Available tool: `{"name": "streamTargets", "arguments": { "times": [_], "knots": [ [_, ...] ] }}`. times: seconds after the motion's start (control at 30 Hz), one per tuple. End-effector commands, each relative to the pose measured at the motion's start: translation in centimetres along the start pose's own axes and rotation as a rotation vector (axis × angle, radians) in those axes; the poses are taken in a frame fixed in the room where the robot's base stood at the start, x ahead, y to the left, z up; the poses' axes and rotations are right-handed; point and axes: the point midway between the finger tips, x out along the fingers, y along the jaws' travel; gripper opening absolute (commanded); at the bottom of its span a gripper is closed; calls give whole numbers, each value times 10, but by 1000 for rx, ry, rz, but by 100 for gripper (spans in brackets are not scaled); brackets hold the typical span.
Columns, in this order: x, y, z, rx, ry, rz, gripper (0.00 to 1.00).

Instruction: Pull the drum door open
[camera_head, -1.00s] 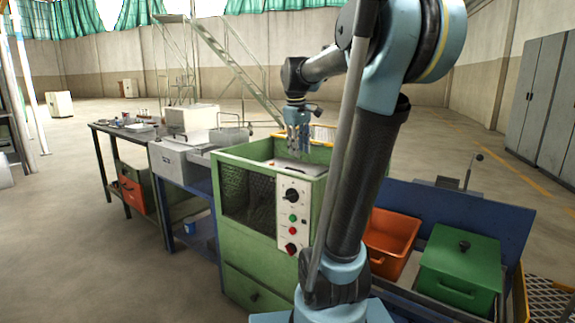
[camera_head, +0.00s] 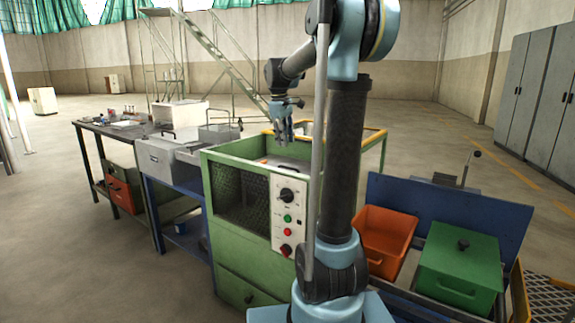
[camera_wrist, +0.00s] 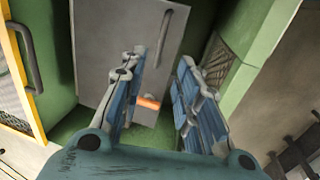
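The green machine (camera_head: 240,165) stands in front of me with an open top and a control panel on its front. In the wrist view, a flat grey panel (camera_wrist: 105,40) with a bar handle (camera_wrist: 165,45) lies inside the green housing; it looks like the drum door and appears closed, though I cannot be sure. My gripper (camera_head: 283,136) hangs fingers-down over the machine's open top. In the wrist view, the blue fingers of my gripper (camera_wrist: 163,65) are apart with nothing held between them. The handle is beyond the fingertips, apart from them. A small orange piece (camera_wrist: 148,103) shows between the fingers.
A yellow-framed mesh panel with a dark handle (camera_wrist: 28,58) is at the left in the wrist view. An orange bin (camera_head: 385,240) and a green lidded box (camera_head: 460,268) stand to the right. A grey box (camera_head: 160,160) on a bench stands left. Open floor lies behind.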

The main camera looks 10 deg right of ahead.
Motion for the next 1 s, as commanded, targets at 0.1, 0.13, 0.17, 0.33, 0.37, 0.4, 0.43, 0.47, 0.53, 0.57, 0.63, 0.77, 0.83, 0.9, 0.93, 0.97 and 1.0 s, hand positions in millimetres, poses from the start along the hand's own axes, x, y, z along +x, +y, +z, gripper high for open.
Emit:
{"name": "streamTargets", "arguments": {
  "times": [0.1, 0.13, 0.17, 0.33, 0.37, 0.4, 0.43, 0.47, 0.53, 0.57, 0.63, 0.77, 0.83, 0.9, 0.93, 0.97, 1.0],
  "knots": [
    [21, -1, -1, 0, 0, 0, 30],
    [26, -1, -1, 0, 0, 0, 30],
    [31, -1, -1, 1, 0, 0, 30],
    [60, 0, 0, 2, 0, 0, 30],
    [65, 0, 0, 2, 0, 0, 30],
    [71, 0, 0, 1, 0, 0, 30],
    [76, 0, 0, 1, 0, 0, 30],
    [80, 0, -1, 1, 0, 0, 30],
    [90, 0, -1, 1, 0, 0, 30],
    [93, 0, -1, 0, 0, 0, 30],
    [100, -1, 0, 0, 0, 0, 30],
    [108, -1, -1, 0, 0, 0, 30],
    [110, -1, 0, 0, 0, 0, 30],
    [111, -1, 0, 0, 0, 0, 30],
    [112, -1, 0, 0, 0, 0, 30],
    [112, -1, 0, 0, 0, 0, 30],
    [112, -1, 0, 0, 0, 0, 30]
  ]
}}
